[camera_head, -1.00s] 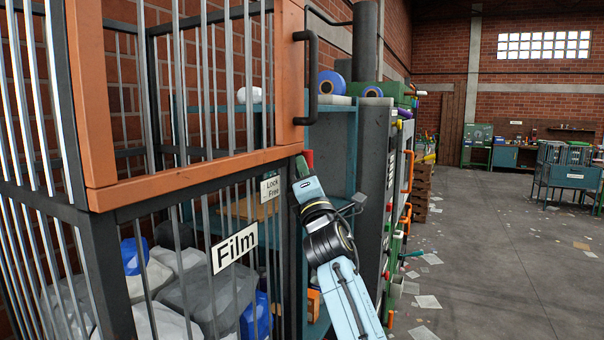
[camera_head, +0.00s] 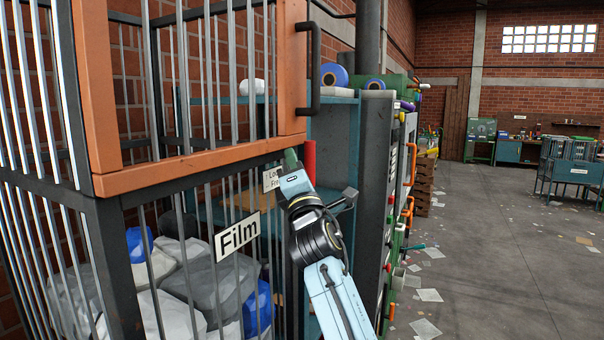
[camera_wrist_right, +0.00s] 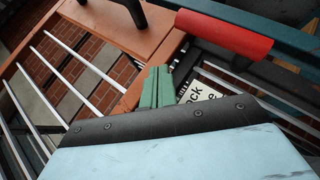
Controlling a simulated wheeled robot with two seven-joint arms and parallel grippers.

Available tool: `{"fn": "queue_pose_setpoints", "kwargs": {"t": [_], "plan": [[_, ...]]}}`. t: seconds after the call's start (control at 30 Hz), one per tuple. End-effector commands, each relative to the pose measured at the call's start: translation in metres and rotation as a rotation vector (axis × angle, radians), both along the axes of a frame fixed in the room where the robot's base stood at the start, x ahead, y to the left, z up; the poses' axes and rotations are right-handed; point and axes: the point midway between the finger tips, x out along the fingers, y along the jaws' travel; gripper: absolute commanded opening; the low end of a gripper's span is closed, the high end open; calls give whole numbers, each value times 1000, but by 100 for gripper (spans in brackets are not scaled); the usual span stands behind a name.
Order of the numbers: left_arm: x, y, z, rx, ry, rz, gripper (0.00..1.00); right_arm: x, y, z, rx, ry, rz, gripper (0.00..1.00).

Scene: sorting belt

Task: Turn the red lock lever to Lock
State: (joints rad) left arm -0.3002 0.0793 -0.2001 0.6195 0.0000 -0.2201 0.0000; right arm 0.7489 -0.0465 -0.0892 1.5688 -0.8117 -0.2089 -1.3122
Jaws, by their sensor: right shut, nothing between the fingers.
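The red lock lever (camera_head: 310,160) stands upright at the right edge of the cage front, just below the orange door's lower corner. In the right wrist view the lever (camera_wrist_right: 225,33) is a red cylinder across the upper right. My right gripper (camera_head: 291,157) is shut and empty, its green fingers just left of the lever in the head view. In the wrist view the shut fingers (camera_wrist_right: 157,87) are apart from the lever, next to the lock label (camera_wrist_right: 198,92). The label (camera_head: 269,180) is partly hidden by my gripper in the head view. My left gripper is out of view.
The orange barred door (camera_head: 200,160) with a black handle (camera_head: 313,60) is above the lever. The lower cage has a "Film" sign (camera_head: 238,235) and holds grey, white and blue bundles. A grey cabinet (camera_head: 374,170) stands close on the right; open floor (camera_head: 490,270) lies beyond.

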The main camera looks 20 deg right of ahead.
Motion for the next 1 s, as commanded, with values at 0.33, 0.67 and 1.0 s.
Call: {"fn": "queue_pose_setpoints", "kwargs": {"t": [0.33,0.67,1.0], "plan": [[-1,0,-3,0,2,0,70,-60,10,-1,-4,-1,-3,0],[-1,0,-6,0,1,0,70,-90,16,-1,-2,1,-3,0],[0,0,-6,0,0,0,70,-92,17,-1,-1,1,-3,0]]}}
